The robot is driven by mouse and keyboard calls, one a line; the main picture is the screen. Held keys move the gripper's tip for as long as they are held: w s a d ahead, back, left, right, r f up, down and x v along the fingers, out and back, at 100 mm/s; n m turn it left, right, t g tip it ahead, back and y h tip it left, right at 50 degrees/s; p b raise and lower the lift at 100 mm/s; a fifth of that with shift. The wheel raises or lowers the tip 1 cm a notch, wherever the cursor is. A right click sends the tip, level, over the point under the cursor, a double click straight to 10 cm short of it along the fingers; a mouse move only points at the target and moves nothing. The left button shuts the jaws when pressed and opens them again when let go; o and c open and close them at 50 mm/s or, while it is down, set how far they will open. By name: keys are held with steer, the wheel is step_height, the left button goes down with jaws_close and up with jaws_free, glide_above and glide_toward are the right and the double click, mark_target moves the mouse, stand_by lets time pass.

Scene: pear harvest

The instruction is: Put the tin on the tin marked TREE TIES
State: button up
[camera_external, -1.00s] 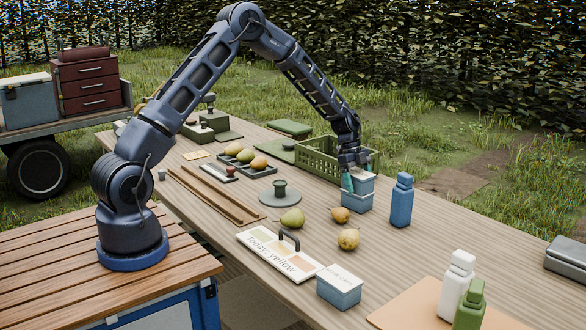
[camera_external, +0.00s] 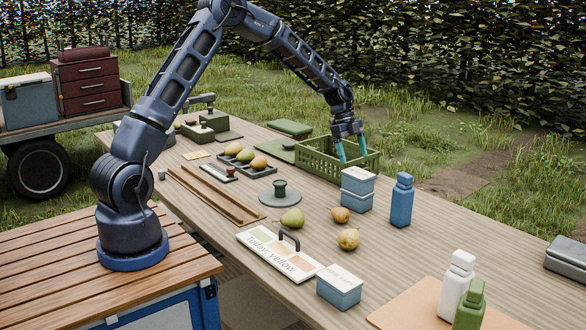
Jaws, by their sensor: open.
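Two blue tins with pale lids stand stacked beside the green crate: an upper tin (camera_external: 358,182) rests on a lower tin (camera_external: 356,202). A third similar blue tin (camera_external: 340,289) stands alone near the front edge of the table, with lettering on its lid too small to read. No readable lettering shows on the stacked tins. My gripper (camera_external: 352,160) is open and empty, with teal fingers, above and just behind the stack, in front of or over the crate's near side. It appears clear of the upper tin.
A green crate (camera_external: 316,163) stands behind the stack. A blue bottle (camera_external: 401,201) is to its right. Loose pears (camera_external: 349,239) lie in front, beside a sign (camera_external: 280,256) reading "Today: yellow". White and green bottles (camera_external: 457,286) stand at the front right. The table's right middle is clear.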

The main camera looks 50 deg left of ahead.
steer(key=shift+v, duration=1.1)
steer(key=s+a+r+n+t+y, duration=0.25)
steer(key=s+r+n, duration=0.55)
steer(key=s+r, duration=1.4)
steer(key=s+a+n, duration=0.1)
steer(key=s+n, duration=0.2)
steer(key=s, duration=0.7)
steer(key=s+a+n+t+y, duration=0.1)
steer(key=s+a+n, duration=0.1)
steer(key=s, duration=0.8)
steer(key=s+a+n+t+y, duration=0.1)
steer(key=s+n, duration=0.4)
steer(key=s, duration=0.5)
steer(key=shift+a+r, duration=0.3)
steer(key=shift+r, duration=0.05)
